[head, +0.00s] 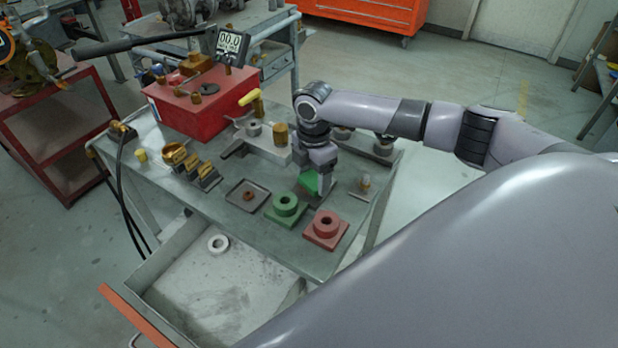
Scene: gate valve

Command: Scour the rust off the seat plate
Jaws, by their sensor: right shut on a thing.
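My right gripper (318,190) points down over the right half of the bench and is shut on a green pad (309,181). The pad is partly hidden by the gripper. A dark flat plate (333,198), which looks like the seat plate, lies under the gripper. Most of it is covered, so I cannot tell how much rust is on it or whether the pad touches it. My left gripper is not in view.
A red box (205,108) stands behind. The open drawer (190,305) at the front holds a pale ring (218,243).

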